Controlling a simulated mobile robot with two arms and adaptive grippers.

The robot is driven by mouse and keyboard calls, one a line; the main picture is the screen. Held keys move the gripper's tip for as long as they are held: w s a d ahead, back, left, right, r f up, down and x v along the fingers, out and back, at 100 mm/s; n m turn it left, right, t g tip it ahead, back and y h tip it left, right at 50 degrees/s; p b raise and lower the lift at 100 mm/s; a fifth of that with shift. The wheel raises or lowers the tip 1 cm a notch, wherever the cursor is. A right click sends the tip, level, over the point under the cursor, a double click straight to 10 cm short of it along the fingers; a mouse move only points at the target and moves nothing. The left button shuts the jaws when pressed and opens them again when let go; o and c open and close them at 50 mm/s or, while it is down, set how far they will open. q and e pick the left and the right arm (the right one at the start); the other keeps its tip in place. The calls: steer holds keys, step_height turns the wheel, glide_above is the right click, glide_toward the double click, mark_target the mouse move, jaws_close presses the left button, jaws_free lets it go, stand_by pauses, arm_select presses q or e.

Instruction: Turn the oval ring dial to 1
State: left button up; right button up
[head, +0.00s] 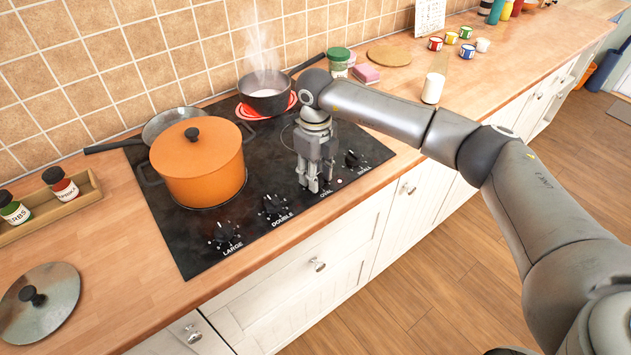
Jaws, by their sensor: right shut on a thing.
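The black cooktop (262,205) has a row of dials along its front edge, labelled LARGE, DOUBLE, OVAL and SMALL. My right gripper (314,184) points down at the dial just beside the OVAL label (327,193) and is shut on that oval ring dial. The fingers hide most of the dial, so its pointer and setting cannot be read. The large dial (222,232), the double dial (272,204) and the small dial (352,159) stand free of the gripper. My left gripper is not in view.
An orange pot (198,165) stands left of my gripper. A steaming saucepan (266,97) sits on a glowing red ring (246,112) behind it. A grey pan (172,124) is at the back left. A milk glass (433,87) stands on the counter to the right.

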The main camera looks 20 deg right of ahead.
steer(key=n+b, duration=0.3)
steer(key=n, duration=0.1)
steer(key=shift+f, duration=0.1)
steer(key=shift+n+b, duration=0.85)
steer(key=shift+n, duration=0.35)
steer(key=shift+r, duration=0.2)
steer(key=o, duration=1)
step_height(320, 180, up, 12)
steer(key=shift+f, duration=0.1)
